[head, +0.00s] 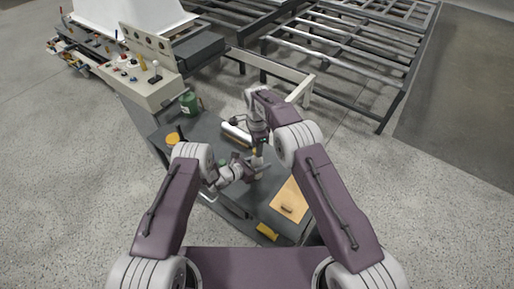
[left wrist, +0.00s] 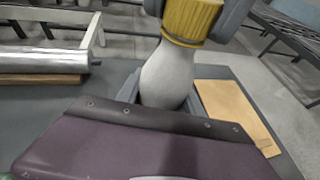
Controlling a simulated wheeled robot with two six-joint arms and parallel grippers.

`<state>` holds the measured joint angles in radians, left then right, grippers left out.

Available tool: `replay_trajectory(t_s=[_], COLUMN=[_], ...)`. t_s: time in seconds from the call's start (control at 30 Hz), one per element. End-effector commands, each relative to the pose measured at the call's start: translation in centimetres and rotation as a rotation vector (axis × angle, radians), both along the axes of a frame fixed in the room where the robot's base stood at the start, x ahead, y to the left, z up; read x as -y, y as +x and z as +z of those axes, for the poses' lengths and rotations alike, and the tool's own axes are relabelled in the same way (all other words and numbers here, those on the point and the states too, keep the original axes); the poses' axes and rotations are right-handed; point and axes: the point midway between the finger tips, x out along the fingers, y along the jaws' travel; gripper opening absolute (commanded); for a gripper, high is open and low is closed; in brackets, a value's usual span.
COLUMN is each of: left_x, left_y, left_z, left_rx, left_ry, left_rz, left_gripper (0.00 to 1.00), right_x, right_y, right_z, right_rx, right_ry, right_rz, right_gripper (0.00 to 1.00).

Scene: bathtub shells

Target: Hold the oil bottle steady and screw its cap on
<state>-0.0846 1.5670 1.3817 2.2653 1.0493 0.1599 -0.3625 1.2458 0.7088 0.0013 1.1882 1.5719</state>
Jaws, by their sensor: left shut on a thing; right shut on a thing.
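The oil bottle, pale grey-white, stands upright in the left wrist view (left wrist: 167,76); in the head view it is small and mostly covered by my grippers. My left gripper (head: 252,171) is shut on the bottle's body, with its dark fingers on both sides. The ribbed yellow cap (left wrist: 190,19) sits at the top of the bottle's neck. My right gripper (head: 258,150) comes from above and is shut on the cap, its grey fingers on either side. The cap meets the neck, but the threads are hidden, so I cannot tell how far it is screwed.
The dark worktop (head: 215,128) bears a silver cylinder (head: 236,132), a green can (head: 189,104), a yellow round thing (head: 174,138) and a tan board (head: 289,207). A beige control panel (head: 150,80) stands at the back left. Metal racks (head: 340,45) lie behind.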

Motion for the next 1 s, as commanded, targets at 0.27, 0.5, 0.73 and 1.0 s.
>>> replay_trajectory(t_s=[0.27, 0.5, 0.73, 1.0], left_x=[0.0, 0.0, 0.0, 0.0], left_y=[0.0, 0.0, 0.0, 0.0], left_z=[0.0, 0.0, 0.0, 0.0], left_rx=[0.0, 0.0, 0.0, 0.0], left_ry=[0.0, 0.0, 0.0, 0.0], left_rz=[-0.001, 0.0, 0.0, 0.0], left_gripper=[0.0, 0.0, 0.0, 0.0], right_x=[0.0, 0.0, 0.0, 0.0], right_y=[0.1, 0.1, 0.2, 0.2], right_z=[0.0, 0.6, 5.3, 10.5], right_rx=[0.002, 0.003, 0.006, 0.005], right_ry=[0.0, 0.001, 0.001, 0.001], right_rz=[0.003, 0.004, 0.003, 0.003], right_gripper=[0.52, 0.52, 0.52, 0.52])
